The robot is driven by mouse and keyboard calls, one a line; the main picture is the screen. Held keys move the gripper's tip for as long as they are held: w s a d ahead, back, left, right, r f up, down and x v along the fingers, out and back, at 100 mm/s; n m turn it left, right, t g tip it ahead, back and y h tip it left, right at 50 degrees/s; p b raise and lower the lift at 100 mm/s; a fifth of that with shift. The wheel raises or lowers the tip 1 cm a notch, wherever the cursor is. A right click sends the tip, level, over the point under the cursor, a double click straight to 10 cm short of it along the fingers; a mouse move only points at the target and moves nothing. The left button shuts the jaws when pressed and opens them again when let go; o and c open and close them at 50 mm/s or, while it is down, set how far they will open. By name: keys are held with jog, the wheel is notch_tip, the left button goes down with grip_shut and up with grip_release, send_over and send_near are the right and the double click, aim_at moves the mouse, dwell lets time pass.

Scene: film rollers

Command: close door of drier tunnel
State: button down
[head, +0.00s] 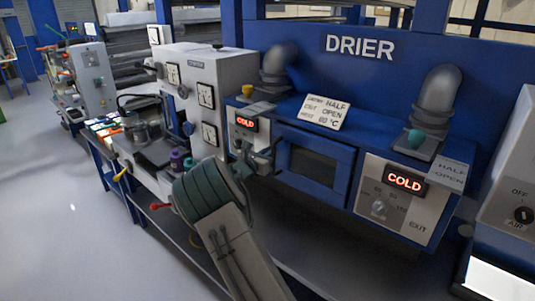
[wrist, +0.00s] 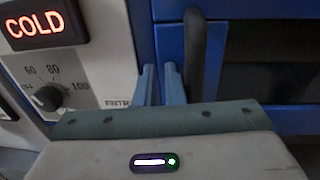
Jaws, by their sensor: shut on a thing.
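The drier tunnel door (head: 312,140) is a blue frame around a dark window, below the DRIER sign. It looks flush or nearly flush with the front; a small gap cannot be told. In the wrist view the door's dark upright handle (wrist: 195,45) stands just right of the fingers. My gripper (head: 262,158) is at the door's left side. In the wrist view my gripper (wrist: 161,85) has its blue-grey fingers close together, with a narrow blue strip of the door's edge between them. The exact contact is hard to see, and my wrist hides the lower part.
Left of the door is a grey panel (wrist: 112,55) with a lit COLD display and a knob. Another COLD panel (head: 395,205) is on the right. A white notice (head: 322,112) lies on the ledge above. A cluttered bench (head: 145,150) is at left, with open floor beyond.

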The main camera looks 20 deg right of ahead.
jog(key=w+a+b+v, duration=0.1)
jog(key=b+v, duration=0.2)
jog(key=v, duration=1.1)
jog(key=s+d+m+g+y, duration=0.3)
jog(key=s+d+m+g, duration=0.3)
jog(key=s, duration=0.4)
jog(key=s+d+m+g+y, duration=0.2)
jog(key=s+d+m+g, duration=0.15)
jog(key=s+m, duration=0.55)
jog(key=s+a+m+y, duration=0.4)
jog(key=s+m, duration=0.1)
jog(key=s, duration=0.5)
jog(key=s+a+m+t+y, duration=0.1)
jog(key=s+a+m+y, duration=0.3)
jog(key=s, duration=0.7)
jog(key=shift+s+a+f+m+y, duration=0.15)
jog(key=shift+s+f+m+y, duration=0.3)
jog(key=shift+m, duration=0.35)
jog(key=shift+w+r, duration=0.1)
jog(key=shift+w, duration=0.05)
